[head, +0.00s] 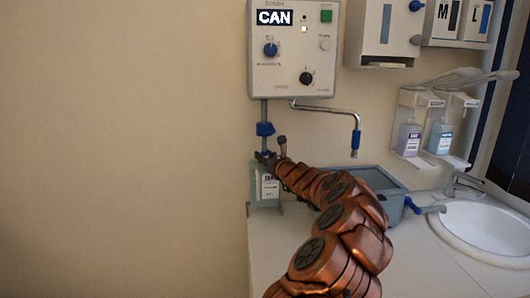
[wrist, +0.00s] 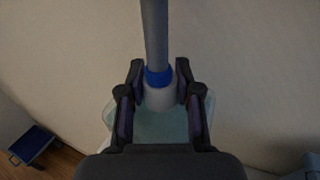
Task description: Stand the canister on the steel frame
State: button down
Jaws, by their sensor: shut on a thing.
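The canister (head: 265,187) is a pale green, see-through container with a white label, at the left end of the counter below the wall unit marked CAN. My gripper (head: 266,157) is at its top. In the wrist view my gripper (wrist: 160,98) has one finger on each side of the white neck and is shut on it. The canister's body (wrist: 148,127) shows below the fingers. A grey pipe (wrist: 154,35) with a blue ring comes down to the neck; I cannot tell whether they are joined. I cannot make out a steel frame for certain.
A grey-blue basin (head: 393,199) and a white sink (head: 485,228) are to the right. A blue flat-topped object (wrist: 33,144) stands on the wooden floor in the wrist view.

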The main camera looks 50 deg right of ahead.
jog(key=shift+f, duration=0.65)
jog(key=shift+f+b, duration=0.3)
jog(key=shift+f, duration=0.3)
jog(key=c, duration=0.8)
grip_release()
jog(key=shift+f, duration=0.1)
jog(key=shift+s+r+p, duration=0.15)
jog(key=shift+r+p, duration=0.15)
jog(key=shift+r, duration=0.3)
jog(key=b+v, duration=0.1)
jog(key=v, duration=0.6)
jog(key=shift+b, duration=0.35)
jog(key=shift+s, duration=0.1)
